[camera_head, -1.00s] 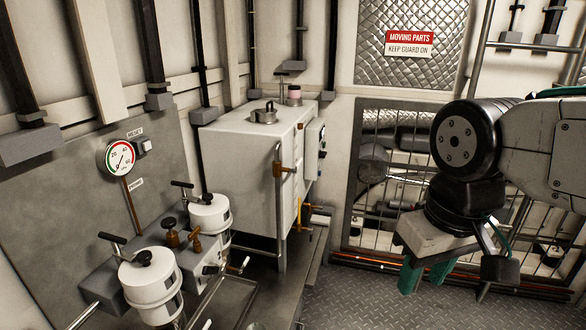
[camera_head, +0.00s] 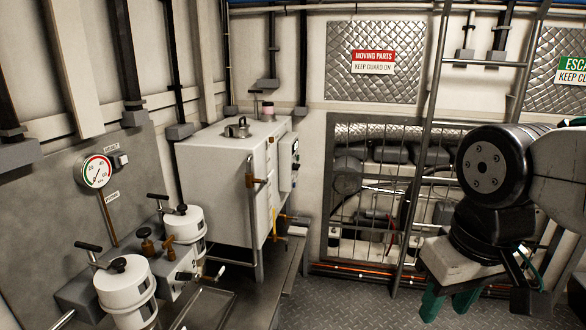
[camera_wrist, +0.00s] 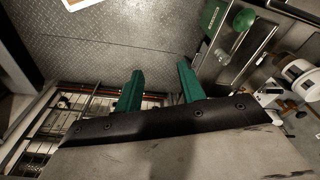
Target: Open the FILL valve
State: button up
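No label reading FILL can be read, so I cannot tell which valve it is. A white tank (camera_head: 215,175) stands left of centre in the head view. A pipe with a brass-coloured fitting (camera_head: 257,181) runs down its front corner, and a yellow-orange handle (camera_head: 275,222) is low on its right side. Two white canisters, the front one (camera_head: 127,290) and the rear one (camera_head: 183,232), have black T-handles, with brass valves (camera_head: 148,243) between them. My gripper (camera_head: 449,303) is at the lower right, well apart from all of these. Its green fingers are open and empty in the wrist view (camera_wrist: 160,85).
A round gauge (camera_head: 96,171) is on the left panel. A barred guard (camera_head: 350,200) and a ladder (camera_head: 424,150) stand behind, left of my arm. The chequered floor (camera_head: 335,300) between tank and gripper is clear. A green cylinder (camera_wrist: 243,20) is at the wrist view's upper right.

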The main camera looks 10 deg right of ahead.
aim_at(270, 175)
jog(key=z, duration=0.15)
jog(key=i, duration=1)
jog(key=u, duration=0.1)
